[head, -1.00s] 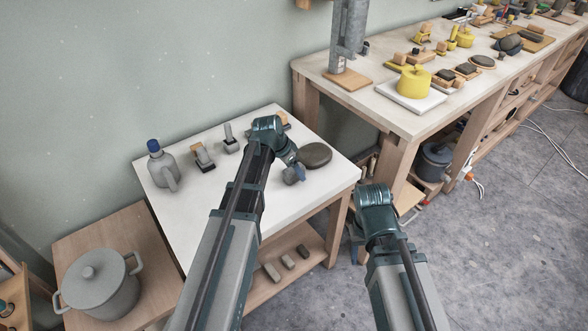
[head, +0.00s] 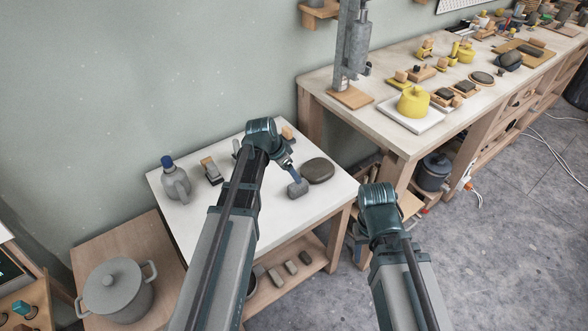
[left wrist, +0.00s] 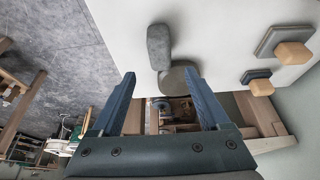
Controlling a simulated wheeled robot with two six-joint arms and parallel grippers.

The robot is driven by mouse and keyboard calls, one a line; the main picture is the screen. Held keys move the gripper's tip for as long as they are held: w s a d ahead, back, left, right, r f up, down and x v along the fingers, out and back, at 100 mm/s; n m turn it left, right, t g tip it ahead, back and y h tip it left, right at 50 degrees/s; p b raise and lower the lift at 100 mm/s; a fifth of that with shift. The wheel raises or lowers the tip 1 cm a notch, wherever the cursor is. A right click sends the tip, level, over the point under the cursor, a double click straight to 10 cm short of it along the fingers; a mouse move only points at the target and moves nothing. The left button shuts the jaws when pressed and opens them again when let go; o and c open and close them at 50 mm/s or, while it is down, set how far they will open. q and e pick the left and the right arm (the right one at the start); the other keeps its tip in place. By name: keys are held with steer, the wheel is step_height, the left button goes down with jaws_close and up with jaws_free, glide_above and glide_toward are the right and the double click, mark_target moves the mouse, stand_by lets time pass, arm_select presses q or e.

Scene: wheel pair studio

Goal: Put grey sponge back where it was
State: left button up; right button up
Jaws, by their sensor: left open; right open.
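A grey block (head: 298,188), which looks like the grey sponge, lies on the white table near its front right. It also shows in the left wrist view (left wrist: 159,45), beyond the fingertips. My left gripper (left wrist: 160,75) is open and empty, its two blue fingers apart with the block outside them. In the head view its blue finger shows just behind the block; whether they touch is unclear. A dark grey oval (head: 318,170) lies right of the block. My right gripper (head: 356,238) is open, low beside the table's right side, partly hidden by its arm.
The white table (head: 215,222) also holds a grey bottle with a blue cap (head: 175,180) and a grey block with a wooden part (head: 211,170). Several grey blocks (head: 290,267) lie on its lower shelf. A grey pot (head: 115,290) stands left. A crowded workbench (head: 350,112) is right.

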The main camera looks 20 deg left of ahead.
arm_select(q)
steer(key=s+d+n+g+y, duration=0.2)
steer(key=s+d, duration=0.5)
steer(key=s, duration=0.3)
steer(key=s+d+r+n+g+y+p, duration=0.1)
steer(key=s+d+g+y, duration=0.1)
steer(key=s+d, duration=0.6)
steer(key=s, duration=0.3)
steer(key=shift+s+d+n, duration=0.15)
steer(key=shift+d+n, duration=0.05)
steer(key=shift+n, duration=0.2)
arm_select(e)
step_height(320, 180, up, 3)
steer(key=shift+f, duration=0.15)
arm_select(q)
steer(key=shift+r+p, duration=0.1)
steer(key=shift+p, duration=0.2)
steer(key=shift+r+p, duration=0.6)
arm_select(e)
steer(key=shift+r, duration=0.6)
